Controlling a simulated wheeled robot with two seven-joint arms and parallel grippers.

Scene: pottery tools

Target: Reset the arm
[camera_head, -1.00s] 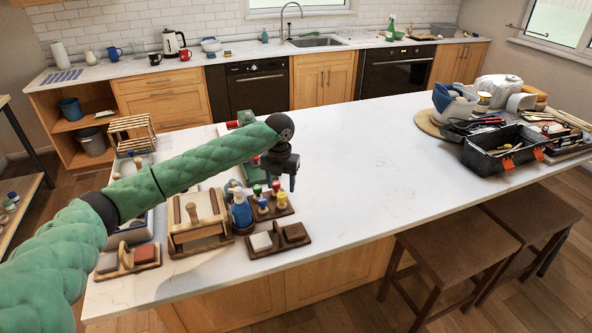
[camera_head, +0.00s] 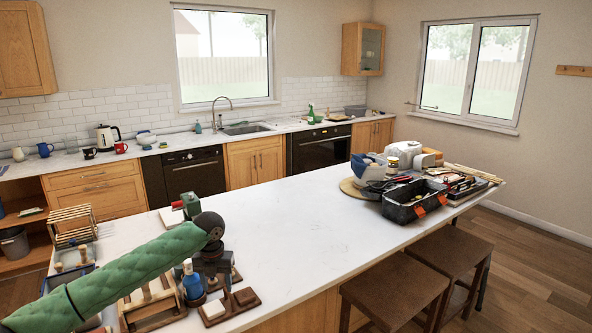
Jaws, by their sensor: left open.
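My left arm, in green padded covering, comes in from the lower left. Its dark gripper (camera_head: 213,277) points down over the left part of the white island counter (camera_head: 310,230), above the pottery tools. The jaws are open and I see nothing between them. A blue bottle (camera_head: 192,281) stands just left of the gripper. A wooden block holder (camera_head: 229,305) with a pale and a dark block lies in front of it. The gripper and wrist hide part of the tool stand behind. My right gripper is not in view.
A wooden tool box (camera_head: 150,304) and a wooden rack (camera_head: 73,224) are at the left. A black toolbox (camera_head: 414,201) with other items stands at the far right end. The middle of the counter is clear. Two brown stools (camera_head: 395,287) stand at its front edge.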

